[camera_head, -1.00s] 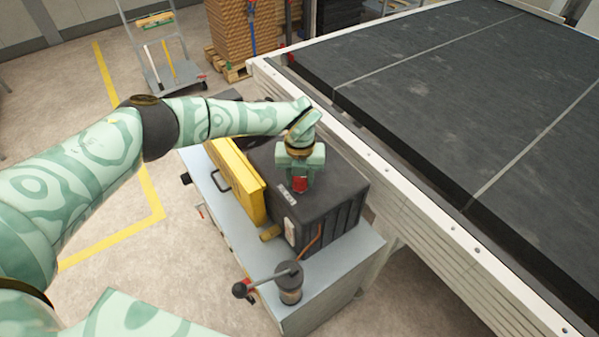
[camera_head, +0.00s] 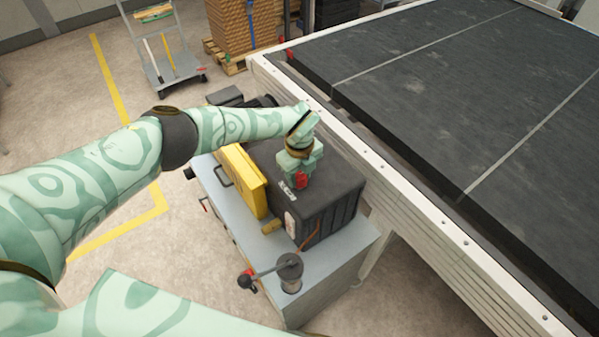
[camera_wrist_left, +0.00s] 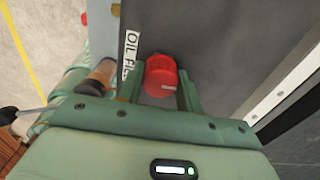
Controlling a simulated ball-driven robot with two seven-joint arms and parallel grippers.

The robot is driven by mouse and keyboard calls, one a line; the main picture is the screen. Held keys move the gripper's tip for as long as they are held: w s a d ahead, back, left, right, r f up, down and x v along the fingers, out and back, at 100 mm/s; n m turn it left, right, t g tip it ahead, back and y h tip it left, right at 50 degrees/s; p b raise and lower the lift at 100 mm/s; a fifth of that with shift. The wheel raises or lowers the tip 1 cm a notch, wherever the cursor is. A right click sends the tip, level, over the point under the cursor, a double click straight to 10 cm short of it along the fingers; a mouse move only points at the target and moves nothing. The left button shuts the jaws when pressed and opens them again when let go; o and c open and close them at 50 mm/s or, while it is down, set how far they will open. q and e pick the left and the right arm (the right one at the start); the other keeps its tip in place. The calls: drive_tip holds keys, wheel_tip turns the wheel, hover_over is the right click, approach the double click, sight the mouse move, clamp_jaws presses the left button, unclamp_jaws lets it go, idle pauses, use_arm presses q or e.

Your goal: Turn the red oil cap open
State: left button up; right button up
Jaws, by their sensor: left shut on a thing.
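The red oil cap (camera_head: 301,180) sits on top of the black tank (camera_head: 332,196), close to its front end. In the left wrist view the red cap (camera_wrist_left: 162,76) lies between the two green fingers, beside a white label reading "OIL FIL", partly hidden. My left gripper (camera_head: 300,178) comes down on the cap from above and is shut on it. In the left wrist view my left gripper (camera_wrist_left: 162,85) has a finger on each side of the cap. The cap's lower part is hidden. My right gripper is not in view.
A yellow panel (camera_head: 243,180) stands left of the tank on the grey cabinet (camera_head: 330,270). The large dark machine bed (camera_head: 450,90) lies right. Floor at the left is open.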

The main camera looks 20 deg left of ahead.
sight(300, 174)
use_arm(q)
drive_tip(key=shift+w+r, duration=0.1)
idle(0.4)
drive_tip(key=o, duration=1)
wheel_tip(300, 174, up, 16)
drive_tip(key=shift+r+p, duration=0.15)
drive_tip(key=shift+p, duration=0.7)
